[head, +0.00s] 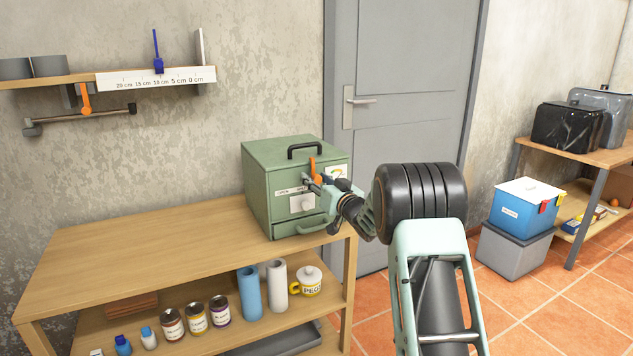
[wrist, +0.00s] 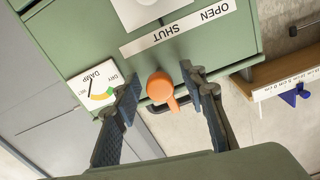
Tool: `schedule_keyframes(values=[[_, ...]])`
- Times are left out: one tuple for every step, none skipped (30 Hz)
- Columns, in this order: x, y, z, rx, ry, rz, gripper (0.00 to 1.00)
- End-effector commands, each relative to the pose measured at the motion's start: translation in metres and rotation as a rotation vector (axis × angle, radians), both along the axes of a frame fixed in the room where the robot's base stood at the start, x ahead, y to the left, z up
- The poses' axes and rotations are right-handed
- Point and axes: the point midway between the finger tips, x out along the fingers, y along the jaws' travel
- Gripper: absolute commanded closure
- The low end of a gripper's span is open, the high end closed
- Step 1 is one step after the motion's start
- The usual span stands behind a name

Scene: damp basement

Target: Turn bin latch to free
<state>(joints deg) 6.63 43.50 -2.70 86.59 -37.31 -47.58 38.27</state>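The green metal bin (head: 268,190) stands at the right end of the wooden bench, with a black handle on top. Its orange latch (head: 312,164) is on the front and points roughly upward, above a plate marked OPEN and SHUT (wrist: 178,30). In the wrist view, which is upside down, the latch (wrist: 162,90) lies between my two fingers, with a gap on each side. My gripper (wrist: 161,78) is open around it, and no contact shows. In the head view my gripper (head: 314,184) is at the bin's front and partly hides the plate.
A damp-dry dial (wrist: 95,88) sits beside the latch on the bin's front. A wall shelf (head: 55,80) hangs at upper left. The bench top (head: 150,245) is clear left of the bin. A blue box (head: 525,208) with red and yellow clips stands at right.

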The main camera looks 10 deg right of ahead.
Motion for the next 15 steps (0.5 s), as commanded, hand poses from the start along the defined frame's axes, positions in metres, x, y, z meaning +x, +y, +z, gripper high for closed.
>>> schedule_keyframes(values=[[0.0004,0.0000,-0.0001,0.000,0.000,0.000,0.61],[0.0005,0.0001,0.0000,0.000,0.000,0.000,0.61],[0.0004,0.0000,0.0000,0.000,0.000,0.000,0.61],[0.0004,0.0000,0.0000,0.000,0.000,0.000,0.61],[0.0003,0.0000,0.0000,0.000,0.000,0.000,0.61],[0.0003,0.0000,0.0000,0.000,0.000,0.000,0.61],[0.0003,0.0000,0.0000,0.000,0.000,0.000,0.62],[0.0002,0.0000,0.0000,0.000,0.000,0.000,0.66],[0.0002,0.0000,0.0000,0.000,0.000,0.000,0.70],[0.0002,0.0000,0.0000,0.000,0.000,0.000,0.73],[0.0001,-0.0001,0.0000,0.000,0.000,0.000,0.77],[0.0002,-0.0002,0.0000,0.000,0.000,0.000,0.81],[0.0001,-0.0001,0.0000,0.000,0.000,0.000,0.84],[0.0002,-0.0002,0.0000,0.000,0.000,0.000,0.88],[0.0002,-0.0002,0.0000,0.000,0.000,0.000,0.92]])
